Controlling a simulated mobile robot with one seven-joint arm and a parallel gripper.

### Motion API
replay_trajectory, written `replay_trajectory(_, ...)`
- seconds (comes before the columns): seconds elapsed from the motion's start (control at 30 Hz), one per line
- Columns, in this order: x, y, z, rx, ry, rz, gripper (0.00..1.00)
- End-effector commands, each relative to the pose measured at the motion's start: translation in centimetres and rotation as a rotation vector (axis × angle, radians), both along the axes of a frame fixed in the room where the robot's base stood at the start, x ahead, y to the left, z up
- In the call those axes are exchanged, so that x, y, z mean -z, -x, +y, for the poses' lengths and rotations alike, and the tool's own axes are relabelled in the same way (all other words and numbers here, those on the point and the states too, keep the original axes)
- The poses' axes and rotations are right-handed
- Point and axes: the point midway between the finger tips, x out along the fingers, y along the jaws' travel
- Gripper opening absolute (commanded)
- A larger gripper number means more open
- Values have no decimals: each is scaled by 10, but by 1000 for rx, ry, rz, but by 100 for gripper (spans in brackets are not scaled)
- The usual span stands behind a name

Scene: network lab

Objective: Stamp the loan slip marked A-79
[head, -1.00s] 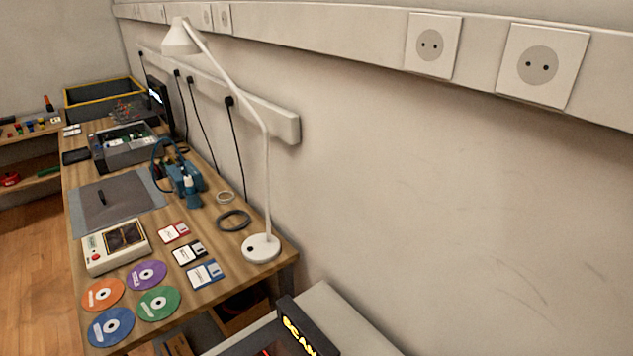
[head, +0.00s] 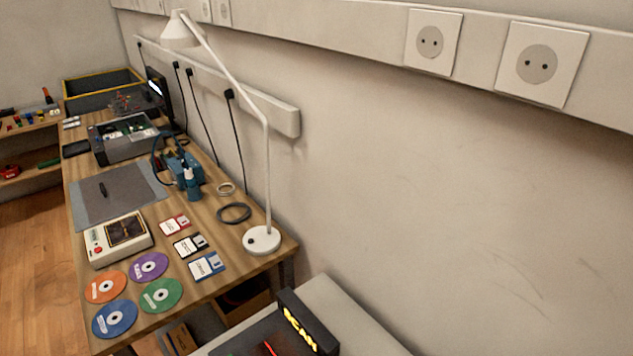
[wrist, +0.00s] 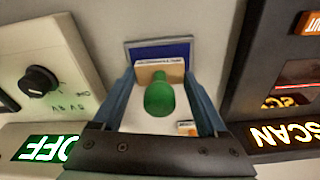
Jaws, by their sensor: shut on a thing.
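In the wrist view, my gripper (wrist: 162,82) is shut on a stamp with a rounded green handle (wrist: 160,98). A pale wooden block (wrist: 160,68) with small dark lettering shows beyond the handle, between the fingers. White surface shows beneath, with a small orange-and-blue patch (wrist: 187,128) by the right finger. No slip marking A-79 can be read. My gripper is not in the head view.
A device with a black knob (wrist: 41,81) and a lit OFF sign stands close on the left. A SCAN device (wrist: 284,133) stands close on the right; it also shows in the head view (head: 300,322). A wooden bench (head: 215,215) holds discs, floppies and a lamp (head: 262,239).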

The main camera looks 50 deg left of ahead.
Motion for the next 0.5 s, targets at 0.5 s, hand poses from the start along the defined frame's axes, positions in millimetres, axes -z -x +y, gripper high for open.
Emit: replay_trajectory(0.5, -44, -1, 0, 1, -2, -2, 40)
